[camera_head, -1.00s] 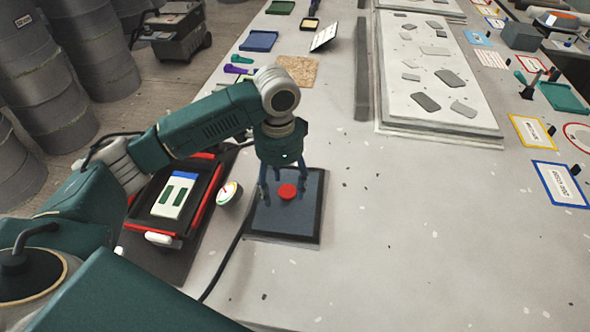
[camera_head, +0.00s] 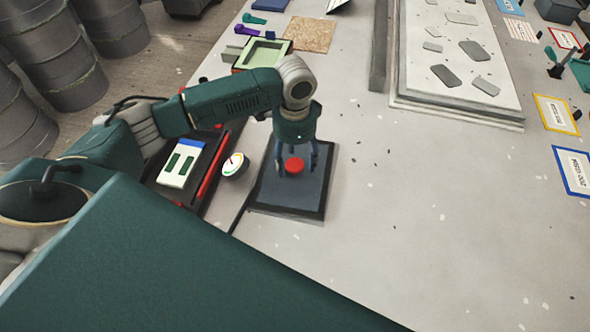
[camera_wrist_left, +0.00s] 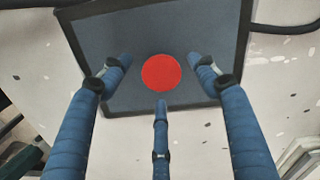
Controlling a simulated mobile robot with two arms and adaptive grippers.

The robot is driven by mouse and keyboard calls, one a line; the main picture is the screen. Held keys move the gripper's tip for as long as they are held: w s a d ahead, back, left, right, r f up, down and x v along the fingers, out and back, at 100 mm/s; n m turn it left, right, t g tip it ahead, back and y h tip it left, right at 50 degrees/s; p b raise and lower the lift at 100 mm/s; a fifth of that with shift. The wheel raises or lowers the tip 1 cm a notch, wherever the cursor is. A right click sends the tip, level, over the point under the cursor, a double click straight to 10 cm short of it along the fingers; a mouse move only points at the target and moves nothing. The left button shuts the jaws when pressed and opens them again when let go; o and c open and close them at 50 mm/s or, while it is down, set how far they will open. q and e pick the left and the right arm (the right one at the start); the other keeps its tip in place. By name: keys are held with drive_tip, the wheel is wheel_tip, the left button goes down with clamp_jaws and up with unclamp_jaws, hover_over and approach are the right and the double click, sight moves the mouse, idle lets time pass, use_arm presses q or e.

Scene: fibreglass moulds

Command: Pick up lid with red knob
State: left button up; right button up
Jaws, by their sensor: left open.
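The lid (camera_head: 308,193) is a dark blue-grey square panel with a darker rim, lying on the light table. Its round red knob (camera_head: 294,166) stands near its middle. My left gripper (camera_head: 296,170) points down over the lid, with its fingers spread around the knob. In the left wrist view the red knob (camera_wrist_left: 161,73) sits between the open fingertips, apart from them, and the lid (camera_wrist_left: 190,35) fills the upper middle. Whether the fingertips touch the lid's surface cannot be told. My right gripper is not in view.
A black tray with red edges (camera_head: 212,165) holding a white and blue device (camera_head: 182,163) stands left of the lid. A round gauge (camera_head: 235,165) sits between them. A grey mould slab (camera_head: 455,112) lies at the back right. The table right of the lid is clear.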

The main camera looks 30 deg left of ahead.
sight(295, 164)
use_arm(q)
drive_tip(key=shift+w+f, duration=0.1)
drive_tip(key=shift+f, duration=1.4)
drive_tip(key=c, duration=1.4)
clamp_jaws()
drive_tip(key=shift+r, duration=0.1)
